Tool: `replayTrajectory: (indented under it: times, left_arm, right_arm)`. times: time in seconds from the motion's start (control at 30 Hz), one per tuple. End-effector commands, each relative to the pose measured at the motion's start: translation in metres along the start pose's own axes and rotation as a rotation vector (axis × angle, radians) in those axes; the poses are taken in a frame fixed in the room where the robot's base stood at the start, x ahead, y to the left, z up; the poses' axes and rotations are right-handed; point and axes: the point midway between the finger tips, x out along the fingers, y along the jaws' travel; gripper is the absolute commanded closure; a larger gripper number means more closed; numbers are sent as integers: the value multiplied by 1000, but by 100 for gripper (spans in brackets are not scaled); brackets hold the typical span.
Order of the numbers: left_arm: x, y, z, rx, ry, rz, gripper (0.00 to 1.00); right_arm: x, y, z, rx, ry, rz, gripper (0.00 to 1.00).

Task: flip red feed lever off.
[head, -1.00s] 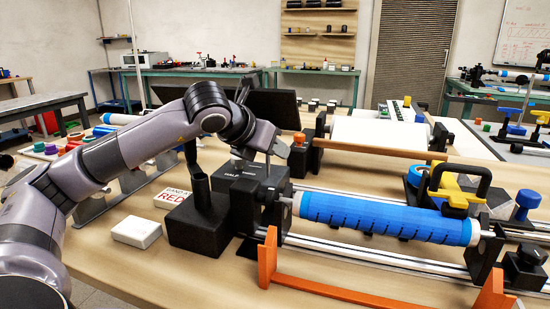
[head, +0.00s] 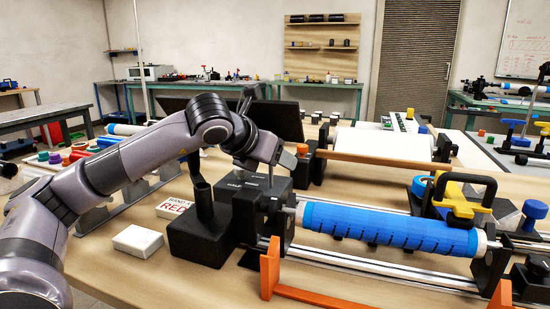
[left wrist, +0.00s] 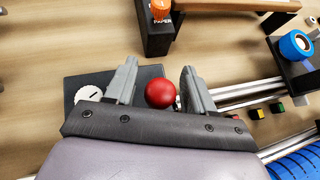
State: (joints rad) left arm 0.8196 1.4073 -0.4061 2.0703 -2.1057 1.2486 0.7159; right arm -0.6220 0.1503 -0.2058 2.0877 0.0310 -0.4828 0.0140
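A round red knob (left wrist: 160,93) lies between the two fingers of my left gripper (left wrist: 160,88) in the left wrist view. The fingers are open, with a visible gap on each side of the knob. The knob's stem is hidden from above. In the head view my left gripper (head: 266,172) hangs just above a black box (head: 243,182) with white lettering, left of the blue roll (head: 385,226); the red knob cannot be made out there. My right gripper is not in view.
An orange knob (left wrist: 160,8) marked PAPER sits on a black block close by. A black holder (head: 201,232), a white box (head: 138,240) and a card reading RED (head: 174,207) stand left of the box. An orange frame (head: 270,268) stands in front.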

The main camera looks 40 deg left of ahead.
Motion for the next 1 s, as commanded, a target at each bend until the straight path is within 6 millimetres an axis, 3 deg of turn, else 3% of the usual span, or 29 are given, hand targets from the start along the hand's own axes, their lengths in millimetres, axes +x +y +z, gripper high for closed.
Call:
replayTrajectory:
  times: [0.17, 0.63, 1.0]
  left_arm:
    - [-4, 1, 0, 0, 1, 2, 46]
    - [-65, 1, 0, 0, -1, 2, 46]
    - [-72, 0, 0, 0, 0, 0, 46]
  right_arm:
    - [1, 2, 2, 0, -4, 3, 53]
    - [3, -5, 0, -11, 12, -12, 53]
    - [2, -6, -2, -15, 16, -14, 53]
